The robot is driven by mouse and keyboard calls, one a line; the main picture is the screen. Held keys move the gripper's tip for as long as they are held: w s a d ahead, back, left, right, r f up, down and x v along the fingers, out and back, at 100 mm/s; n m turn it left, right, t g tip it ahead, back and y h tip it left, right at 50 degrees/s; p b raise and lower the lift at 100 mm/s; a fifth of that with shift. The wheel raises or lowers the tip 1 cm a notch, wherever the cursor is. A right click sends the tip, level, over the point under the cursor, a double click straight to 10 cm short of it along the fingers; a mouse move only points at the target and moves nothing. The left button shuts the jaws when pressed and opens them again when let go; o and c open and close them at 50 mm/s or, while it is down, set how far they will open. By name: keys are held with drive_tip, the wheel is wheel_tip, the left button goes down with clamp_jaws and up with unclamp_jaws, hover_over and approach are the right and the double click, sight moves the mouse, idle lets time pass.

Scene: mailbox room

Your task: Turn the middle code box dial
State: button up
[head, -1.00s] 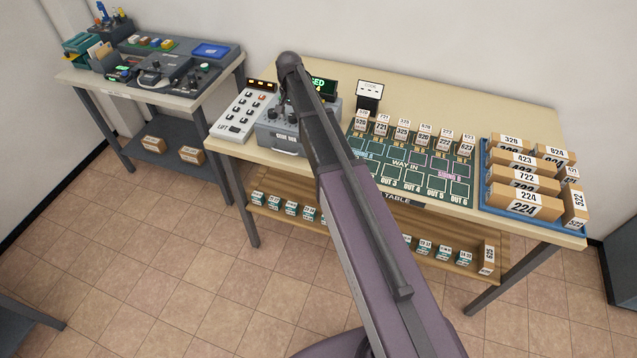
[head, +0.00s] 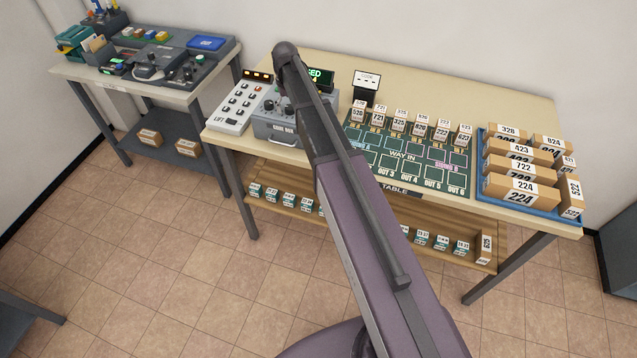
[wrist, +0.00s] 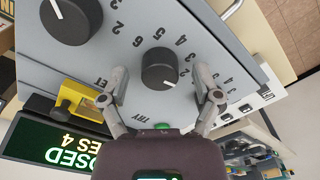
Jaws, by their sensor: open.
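The grey code box (head: 283,129) stands on the table, left of the mat, partly behind my arm in the head view. In the wrist view its panel (wrist: 125,45) fills much of the picture. A round black dial (wrist: 160,68) with a white pointer line sits between the fingertips of my gripper (wrist: 161,78). The fingers are open, one each side of it, with a visible gap; I cannot tell their height over the panel. A second black dial (wrist: 70,20) is at upper left. Only these two dials show clearly, so their order is unclear. My gripper is hidden in the head view.
The white lift keypad (head: 240,104) is left of the box. The card stand (head: 366,87), green mat (head: 405,160) and blue parcel tray (head: 481,186) are to the right.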

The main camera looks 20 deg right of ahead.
sight(289, 106)
drive_tip(key=n, duration=0.3)
drive_tip(key=shift+n, duration=0.4)
drive_tip(key=n, duration=0.7)
drive_tip(key=shift+n, duration=0.4)
drive_tip(key=n, duration=0.3)
drive_tip(key=shift+n, duration=0.4)
drive_tip(key=shift+r+p, duration=0.35)
drive_tip(key=shift+p, duration=0.05)
wheel_tip(289, 106, up, 14)
drive_tip(key=f+p, duration=0.1)
drive_tip(key=p, duration=1.2)
drive_tip(key=s+f+m+b, duration=0.5)
drive_tip(key=s+f+b, duration=0.1)
drive_tip(key=s, duration=0.4)
drive_tip(key=s+f+m+b, duration=0.6)
drive_tip(key=s, duration=0.4)
drive_tip(key=s+f+m+b, duration=0.5)
drive_tip(key=s+b, duration=0.1)
drive_tip(key=s, duration=0.4)
drive_tip(key=shift+f+m, duration=0.3)
drive_tip(key=shift+f, duration=0.1)
